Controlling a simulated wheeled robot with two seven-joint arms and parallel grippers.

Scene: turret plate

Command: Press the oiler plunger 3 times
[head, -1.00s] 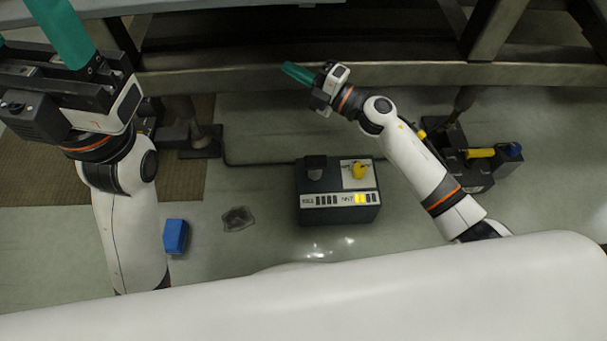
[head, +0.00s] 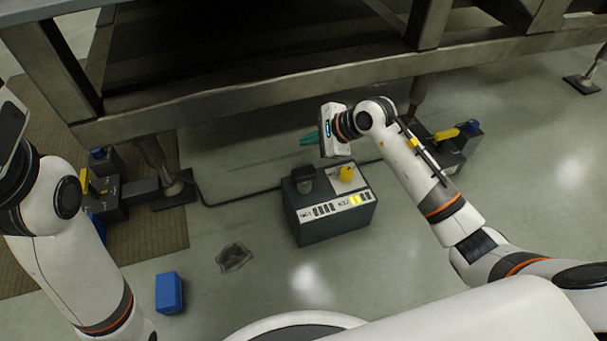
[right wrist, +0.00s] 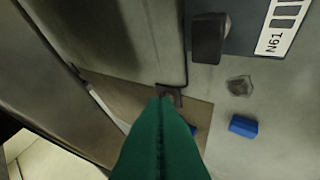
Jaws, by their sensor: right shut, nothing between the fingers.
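A dark control box (head: 335,217) stands on the floor in the middle of the head view. Its top carries a black block (head: 303,178) and a yellow knob (head: 346,173) on a white plate. Dark units with a yellow bar and a blue cap stand at the right (head: 452,145) and at the left (head: 106,188). No part is plainly marked as the oiler plunger. My right gripper (head: 309,138) is shut and empty, beyond the box, its green fingers partly behind its housing. The shut fingers fill the lower middle of the right wrist view (right wrist: 160,125); the black block (right wrist: 209,38) shows there too.
A heavy steel frame (head: 270,95) crosses behind the box, with support feet on the floor. A blue block (head: 169,292) and a dark patch (head: 233,257) lie left of the box. A brown mat (head: 150,235) lies at the left. Floor at the right is open.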

